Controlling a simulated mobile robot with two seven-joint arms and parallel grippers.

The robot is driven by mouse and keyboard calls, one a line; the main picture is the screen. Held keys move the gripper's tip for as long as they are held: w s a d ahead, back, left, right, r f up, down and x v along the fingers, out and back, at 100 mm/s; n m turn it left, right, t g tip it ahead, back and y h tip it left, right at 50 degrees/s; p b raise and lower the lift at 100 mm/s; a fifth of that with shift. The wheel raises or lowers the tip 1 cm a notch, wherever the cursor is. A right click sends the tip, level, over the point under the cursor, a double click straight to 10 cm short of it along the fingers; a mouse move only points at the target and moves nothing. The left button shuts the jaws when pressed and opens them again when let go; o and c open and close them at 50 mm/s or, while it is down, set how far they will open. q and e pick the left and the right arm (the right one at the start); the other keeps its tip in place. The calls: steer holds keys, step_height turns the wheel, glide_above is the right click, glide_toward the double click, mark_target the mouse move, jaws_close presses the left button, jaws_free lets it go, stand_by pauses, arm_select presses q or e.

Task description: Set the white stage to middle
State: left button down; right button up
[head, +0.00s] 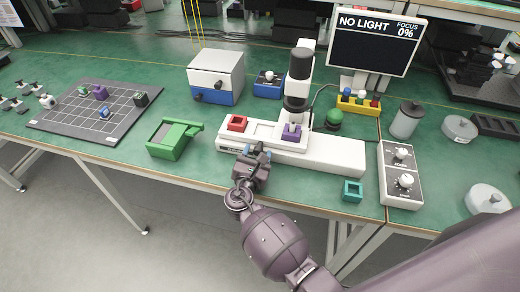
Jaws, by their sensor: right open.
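The white stage (263,140) is a low plate on a long white base (335,160) on the green table. It sits toward the left part of the base, whose right part is bare. A red square holder (238,123) is at its left end and a purple block (291,133) with a white top is at its right. My right gripper (256,150) is open at the front edge of the stage, below the red holder. I cannot tell whether it touches the stage. My left gripper is out of view.
A black and white microscope (298,80) rises behind the stage. A monitor (372,45) reads "NO LIGHT, FOCUS 0%". A green holder (173,140) stands left, a teal square (352,190) and a two-knob box (401,180) right. A gridded board (75,125) lies far left.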

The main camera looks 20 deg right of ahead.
mark_target(289, 148)
steer(key=shift+w, duration=0.1)
stand_by(0.3)
jaws_close()
steer(key=shift+s+d+r, duration=0.1)
steer(key=shift+s+d, duration=0.1)
steer(key=shift+d, duration=0.15)
steer(key=s+d+p, duration=0.1)
steer(key=d, duration=0.1)
steer(key=s+d+p, duration=0.1)
steer(key=s+d, duration=0.1)
steer(key=s+d+p, duration=0.1)
steer(key=d, duration=0.1)
steer(key=shift+s+d+r, duration=0.1)
steer(key=shift+s+d, duration=0.15)
